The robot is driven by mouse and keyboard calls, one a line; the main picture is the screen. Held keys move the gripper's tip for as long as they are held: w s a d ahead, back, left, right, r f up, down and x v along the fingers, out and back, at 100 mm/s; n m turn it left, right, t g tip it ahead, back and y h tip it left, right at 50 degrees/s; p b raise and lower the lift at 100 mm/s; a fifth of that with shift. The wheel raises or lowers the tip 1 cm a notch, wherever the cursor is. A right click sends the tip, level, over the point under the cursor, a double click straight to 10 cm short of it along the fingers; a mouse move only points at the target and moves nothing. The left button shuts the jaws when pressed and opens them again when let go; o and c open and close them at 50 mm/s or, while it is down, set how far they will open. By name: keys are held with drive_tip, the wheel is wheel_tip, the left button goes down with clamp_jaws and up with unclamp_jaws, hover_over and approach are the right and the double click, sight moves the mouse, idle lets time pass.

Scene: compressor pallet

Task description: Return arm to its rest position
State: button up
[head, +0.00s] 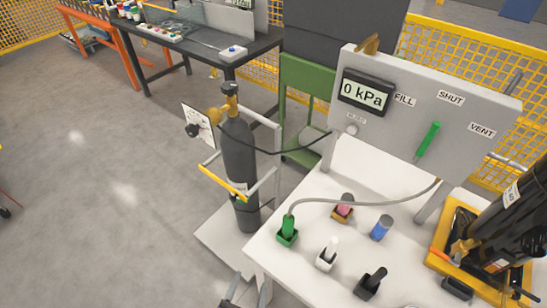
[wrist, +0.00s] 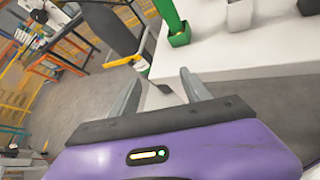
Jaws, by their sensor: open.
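My gripper (wrist: 160,82) is open and empty in the wrist view, its two grey fingers apart in front of the purple wrist body. The white table (wrist: 235,52) lies just beyond the right finger. In the head view, grey finger parts of my gripper show at the bottom edge, by the near left corner of the white table (head: 296,204). The green-handled connector (head: 288,226) stands in its green holder on the table, with a grey hose running from it. It also shows in the wrist view (wrist: 171,18), beyond the fingers and apart from them.
A dark gas cylinder (head: 240,160) stands on a trolley left of the table. A grey panel (head: 432,112) reads 0 kPa and has a green lever at SHUT. Pink, blue, white and black pieces stand on the table. A yellow tray (head: 447,232) holds a black cylinder.

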drive_tip(key=s+a+m+y, duration=0.2)
drive_tip(key=a+m+y, duration=0.2)
drive_tip(key=y, duration=0.1)
drive_tip(key=s+d+r+m+y, duration=0.3)
drive_tip(key=s+d+m, duration=0.1)
drive_tip(key=m, duration=0.3)
drive_tip(key=s+d+r+m+t+h, duration=0.1)
drive_tip(key=s+d+r+m+h, duration=0.1)
drive_tip(key=s+d+r+m, duration=0.3)
drive_tip(key=s+d+r+m+h, duration=0.2)
drive_tip(key=s+d+r+m, duration=0.3)
drive_tip(key=d, duration=0.7)
drive_tip(key=s+d+r+m+t+h, duration=0.1)
drive_tip(key=s+d+r+m+h, duration=0.1)
drive_tip(key=s+d+r+m, duration=0.3)
drive_tip(key=d+r+m, duration=0.1)
drive_tip(key=d+m, duration=0.3)
drive_tip(key=shift+r+t, duration=0.2)
drive_tip(key=shift+t, duration=0.1)
